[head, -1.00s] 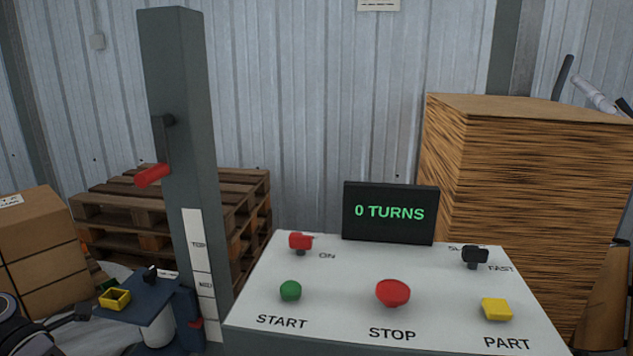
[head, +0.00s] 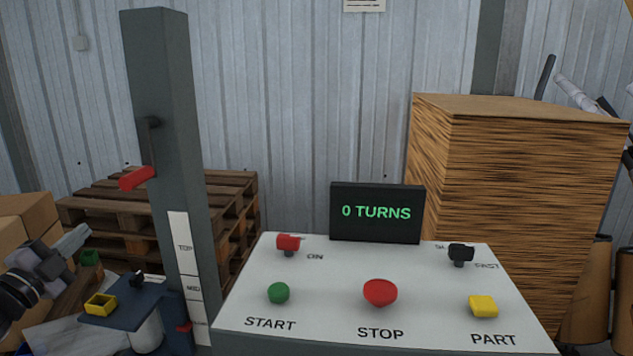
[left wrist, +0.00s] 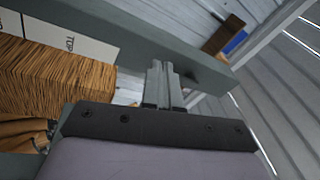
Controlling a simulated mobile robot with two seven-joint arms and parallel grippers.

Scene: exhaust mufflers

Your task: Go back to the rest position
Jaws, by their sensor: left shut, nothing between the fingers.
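My left gripper (head: 84,236) is at the left edge of the head view, shut and empty, pointing up and to the right. It is left of the grey post (head: 165,100) and apart from it. In the left wrist view its two fingers (left wrist: 158,68) lie together, with the post behind them. My right gripper is not in view.
A control panel (head: 330,265) stands in front with a green START button (head: 278,293), red STOP button (head: 380,293), and a display (head: 376,213) reading "0 TURNS". A red-handled lever (head: 136,179) sticks out from the post. A blue stand (head: 130,308) carries a yellow frame (head: 101,304).

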